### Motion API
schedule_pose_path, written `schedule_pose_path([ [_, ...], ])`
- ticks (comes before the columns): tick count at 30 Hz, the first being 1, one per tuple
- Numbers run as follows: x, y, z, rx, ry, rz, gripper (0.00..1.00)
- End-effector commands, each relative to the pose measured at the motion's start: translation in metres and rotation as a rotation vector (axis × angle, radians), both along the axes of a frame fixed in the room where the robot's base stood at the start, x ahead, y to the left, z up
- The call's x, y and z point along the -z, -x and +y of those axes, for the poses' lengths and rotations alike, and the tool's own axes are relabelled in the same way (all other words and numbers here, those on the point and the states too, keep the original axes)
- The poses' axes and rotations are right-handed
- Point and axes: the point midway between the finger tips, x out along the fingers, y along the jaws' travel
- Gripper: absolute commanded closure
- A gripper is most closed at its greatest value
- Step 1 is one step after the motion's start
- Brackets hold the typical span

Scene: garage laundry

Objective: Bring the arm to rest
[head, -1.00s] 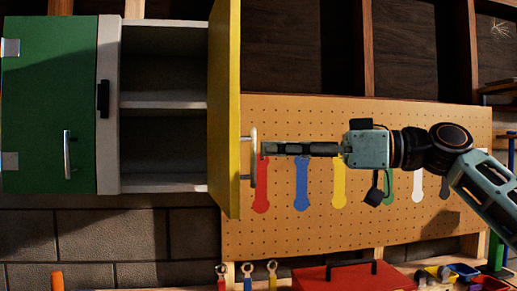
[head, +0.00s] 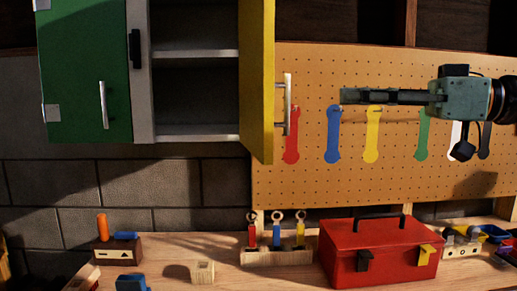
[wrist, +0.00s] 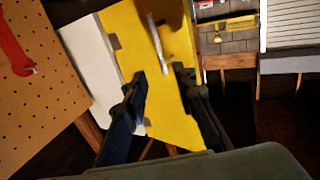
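My gripper (head: 345,96) is in front of the pegboard, pointing left, with its fingers seen edge-on in the head view. In the wrist view my gripper (wrist: 160,72) has its two dark fingers apart, with nothing between them. The yellow cabinet door (head: 256,80) stands swung open, and its metal handle (head: 287,104) is to the left of my fingertips with a clear gap. The door (wrist: 165,105) and handle (wrist: 154,42) also show in the wrist view, beyond the fingers.
The pegboard (head: 300,185) has coloured tool outlines. The green cabinet door (head: 85,70) is shut; the shelves (head: 195,53) beside it look empty. On the workbench (head: 225,245) are a red toolbox (head: 385,250), a tool rack (head: 278,257), a wooden cube (head: 203,272) and small bins (head: 495,234).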

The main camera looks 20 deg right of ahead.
Motion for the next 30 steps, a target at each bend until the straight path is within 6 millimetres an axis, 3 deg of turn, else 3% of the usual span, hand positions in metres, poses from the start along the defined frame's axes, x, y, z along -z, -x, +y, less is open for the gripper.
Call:
schedule_pose_path([
  [5, -0.001, 0.009, 0.010, 0.013, 0.021, 0.011, 0.75],
  [10, 0.004, 0.036, 0.050, 0.067, 0.091, 0.064, 0.75],
  [14, 0.020, 0.053, 0.088, 0.129, 0.157, 0.131, 0.75],
  [17, 0.040, 0.060, 0.116, 0.181, 0.208, 0.190, 0.75],
  [23, 0.097, 0.061, 0.162, 0.298, 0.301, 0.332, 0.75],
  [30, 0.189, 0.054, 0.191, 0.464, 0.394, 0.536, 0.75],
])
